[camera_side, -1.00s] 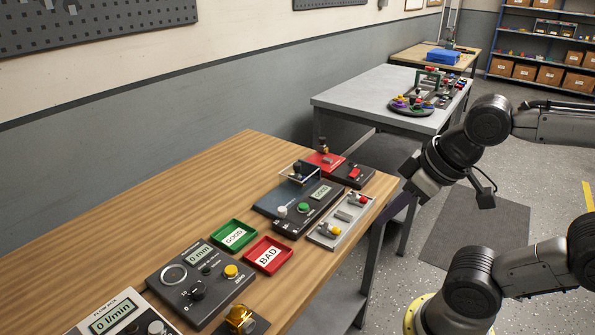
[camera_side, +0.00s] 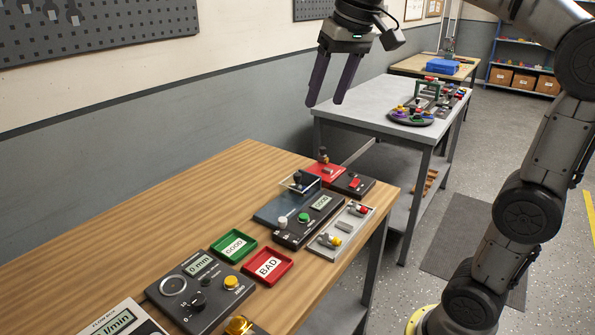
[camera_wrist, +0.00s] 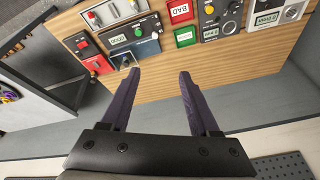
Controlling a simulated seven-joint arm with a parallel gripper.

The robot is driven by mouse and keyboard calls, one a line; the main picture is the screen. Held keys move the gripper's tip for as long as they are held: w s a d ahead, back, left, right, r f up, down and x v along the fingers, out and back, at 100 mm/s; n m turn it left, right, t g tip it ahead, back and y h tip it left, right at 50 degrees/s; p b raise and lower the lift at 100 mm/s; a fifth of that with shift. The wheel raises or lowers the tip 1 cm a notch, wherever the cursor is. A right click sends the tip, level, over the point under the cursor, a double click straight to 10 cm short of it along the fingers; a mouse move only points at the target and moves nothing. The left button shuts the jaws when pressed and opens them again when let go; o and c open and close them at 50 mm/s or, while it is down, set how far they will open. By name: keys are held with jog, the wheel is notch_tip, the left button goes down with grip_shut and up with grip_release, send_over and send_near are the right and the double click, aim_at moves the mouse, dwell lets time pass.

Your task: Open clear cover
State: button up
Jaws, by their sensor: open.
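The small clear cover (camera_side: 301,183) is a see-through box over a black knob at the back of the dark unit with the green button (camera_side: 303,217). It appears to be down over the knob. In the wrist view the cover (camera_wrist: 121,61) is small and hard to make out. My gripper (camera_side: 322,104) is open and empty, its two dark purple fingers pointing down, high above the table and well clear of the cover. In the wrist view my gripper (camera_wrist: 159,72) shows both fingers apart, with the unit beyond the left fingertip.
A red unit (camera_side: 326,170) and a dark box with a red switch (camera_side: 353,184) stand behind the cover. Green (camera_side: 233,258) and red (camera_side: 268,281) trays sit nearer. The wooden tabletop (camera_side: 190,215) is bare at left.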

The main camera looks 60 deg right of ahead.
jog(key=w+d+m+g, duration=0.1)
jog(key=w+d+m, duration=0.1)
jog(key=w+d, duration=0.5)
jog(key=m+g, duration=0.2)
jog(key=g, duration=0.1)
send_over(297, 174)
notch_tip(297, 174, down, 18)
jog(key=shift+y, duration=0.3)
notch_tip(297, 174, down, 14)
jog(key=shift+d+r, duration=0.1)
jog(key=shift+c, duration=0.2)
grip_shut()
jog(key=shift+r, duration=0.1)
